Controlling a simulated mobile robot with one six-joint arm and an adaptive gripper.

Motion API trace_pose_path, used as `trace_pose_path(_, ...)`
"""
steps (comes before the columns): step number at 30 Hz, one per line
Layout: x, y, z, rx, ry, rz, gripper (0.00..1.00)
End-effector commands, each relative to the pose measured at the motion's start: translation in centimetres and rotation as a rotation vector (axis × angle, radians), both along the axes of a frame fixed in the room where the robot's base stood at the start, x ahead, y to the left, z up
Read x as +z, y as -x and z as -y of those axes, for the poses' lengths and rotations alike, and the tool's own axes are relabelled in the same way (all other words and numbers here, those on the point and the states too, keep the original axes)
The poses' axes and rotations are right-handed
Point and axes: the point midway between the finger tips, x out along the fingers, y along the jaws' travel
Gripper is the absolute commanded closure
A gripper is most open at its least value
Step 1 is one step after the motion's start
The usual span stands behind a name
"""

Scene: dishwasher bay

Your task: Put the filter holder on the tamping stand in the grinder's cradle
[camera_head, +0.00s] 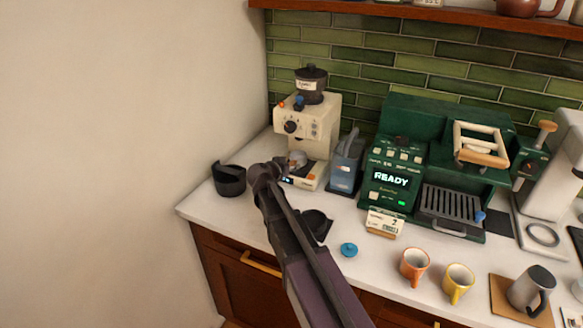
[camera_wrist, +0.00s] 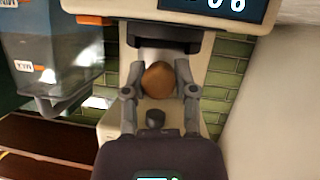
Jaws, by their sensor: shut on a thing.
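My gripper (camera_head: 278,166) is in front of the cream grinder (camera_head: 318,122), low by its base. In the wrist view, my gripper (camera_wrist: 157,72) has its two fingers on either side of a rounded brown end, seemingly the handle of the filter holder (camera_wrist: 158,82), and is shut on it. A dark piece lies just beyond the handle, against the grinder; I cannot tell whether it is the holder's head or the cradle. A grey rounded shape shows under the grinder's spout in the head view. A black stand (camera_head: 316,222), likely the tamping stand, is partly hidden by my arm.
A black round bin (camera_head: 229,179) stands at the counter's left end. A blue-grey container (camera_head: 345,172) is right of the grinder, beside the green coffee machine (camera_head: 395,165). A blue round piece (camera_head: 348,250), orange cup (camera_head: 414,266) and yellow cup (camera_head: 458,283) stand in front.

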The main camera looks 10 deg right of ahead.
Motion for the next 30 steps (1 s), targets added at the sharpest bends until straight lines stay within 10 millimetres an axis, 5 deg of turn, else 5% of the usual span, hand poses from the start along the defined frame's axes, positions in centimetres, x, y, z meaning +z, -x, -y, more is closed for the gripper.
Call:
trace_pose_path(21,-0.41,0.0,-0.11,0.001,0.001,0.0,1.0)
trace_pose_path(22,-0.41,-0.01,-0.12,0.001,0.001,0.0,0.6)
trace_pose_path(25,-0.41,0.0,-0.12,0.001,0.001,0.0,0.31)
trace_pose_path(26,-0.42,0.0,-0.14,0.001,0.001,0.0,0.23)
trace_pose_path(30,-0.43,0.0,-0.15,0.002,0.001,0.0,0.23)
